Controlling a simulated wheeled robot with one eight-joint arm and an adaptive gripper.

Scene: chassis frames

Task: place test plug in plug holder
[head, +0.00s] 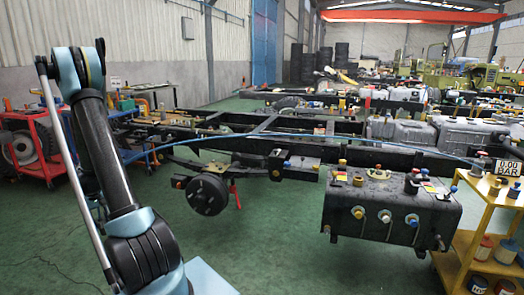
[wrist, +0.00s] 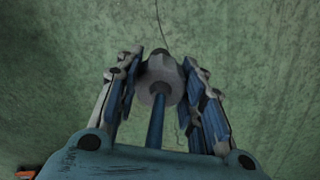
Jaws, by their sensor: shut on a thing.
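In the wrist view my gripper (wrist: 164,68) is shut on the test plug (wrist: 158,90), a pale grey round body with a dark hole or socket in its near face. A blue hose (wrist: 156,125) runs from the plug back toward my wrist. Green floor lies beyond the plug. In the head view my arm stands at the left, and the gripper and plug do not show. I cannot tell which item is the plug holder; small fittings stand on the yellow cart (head: 466,225) at the right.
A dark tank (head: 375,205) with several coloured caps hangs on the truck chassis (head: 235,145). A wheel hub (head: 207,195) sticks out below. Red carts (head: 40,150) stand left. The front floor is clear.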

